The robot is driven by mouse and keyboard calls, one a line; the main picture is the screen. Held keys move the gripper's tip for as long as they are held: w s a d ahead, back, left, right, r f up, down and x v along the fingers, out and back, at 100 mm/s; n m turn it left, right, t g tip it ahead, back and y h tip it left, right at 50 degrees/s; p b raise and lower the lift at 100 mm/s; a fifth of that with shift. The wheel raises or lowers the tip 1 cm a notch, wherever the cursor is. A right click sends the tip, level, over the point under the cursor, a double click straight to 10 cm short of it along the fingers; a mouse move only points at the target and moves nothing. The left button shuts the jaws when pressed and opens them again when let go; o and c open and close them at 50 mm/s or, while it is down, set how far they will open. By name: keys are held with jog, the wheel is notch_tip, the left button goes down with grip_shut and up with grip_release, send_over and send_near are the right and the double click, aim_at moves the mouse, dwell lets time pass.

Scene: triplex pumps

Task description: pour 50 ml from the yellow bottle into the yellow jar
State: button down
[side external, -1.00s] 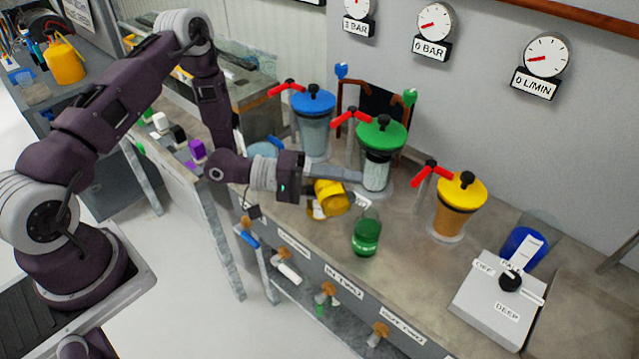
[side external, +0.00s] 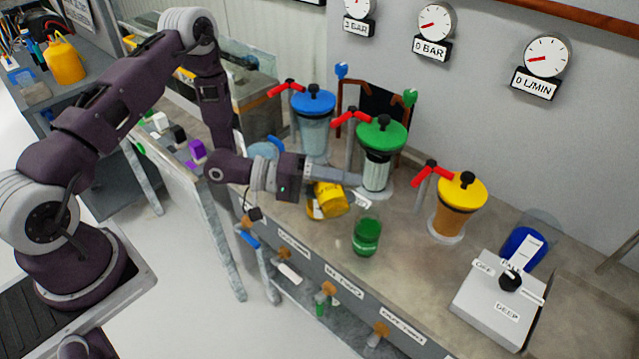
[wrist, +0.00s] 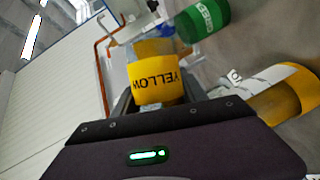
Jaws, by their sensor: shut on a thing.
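My gripper (side external: 350,178) reaches in from the left over the bench, with its fingers pointing right. In the wrist view it is shut on the yellow bottle (wrist: 156,75), clear with a yellow band whose word YELLOW appears upside down. In the side view the bottle (side external: 332,198) shows tilted just under the fingers. A second yellow vessel, which I take for the yellow jar (wrist: 285,97), shows at the right of the wrist view. In the side view only a little yellow shows below left of the bottle, mostly hidden. I cannot make out any stream or liquid level.
A green vessel (side external: 366,238) stands on the bench right of my gripper. Blue-lidded (side external: 313,120), green-lidded (side external: 381,150) and yellow-lidded (side external: 459,205) pump vessels with red handles stand behind. A grey control box (side external: 500,295) sits at right. The bench front edge is close.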

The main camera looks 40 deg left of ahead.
jog(key=shift+r+m+y, duration=0.15)
jog(key=shift+m+y, duration=0.35)
jog(key=shift+m, duration=0.4)
jog(key=m, duration=0.1)
jog(key=r+m+y, duration=0.1)
jog(key=shift+w+a+m+y, duration=0.2)
jog(key=shift+a+m+y, duration=0.1)
jog(key=shift+s+d+f+m+y, duration=0.1)
jog(key=shift+d+f+m+y, duration=0.15)
jog(key=shift+m, duration=0.25)
jog(key=shift+s+d+f+m+y, duration=0.1)
jog(key=shift+f+m+y, duration=0.1)
jog(key=shift+m+y, duration=0.25)
jog(key=shift+s+d+m+t, duration=0.1)
jog(key=shift+d+m+t, duration=0.1)
jog(key=shift+m+t, duration=0.3)
jog(key=shift+s+d+r+m+y+b, duration=0.15)
jog(key=shift+d+r+m+y, duration=0.05)
jog(key=shift+r+m+y, duration=0.25)
jog(key=shift+s+d+r+m+y+b, duration=0.1)
jog(key=shift+d+r+m+y+b, duration=0.15)
jog(key=shift+m+y, duration=0.25)
jog(key=shift+r+m+t+y, duration=0.25)
jog(key=shift+r+m+t, duration=0.25)
jog(key=shift+r+m, duration=0.1)
jog(key=shift+f, duration=0.1)
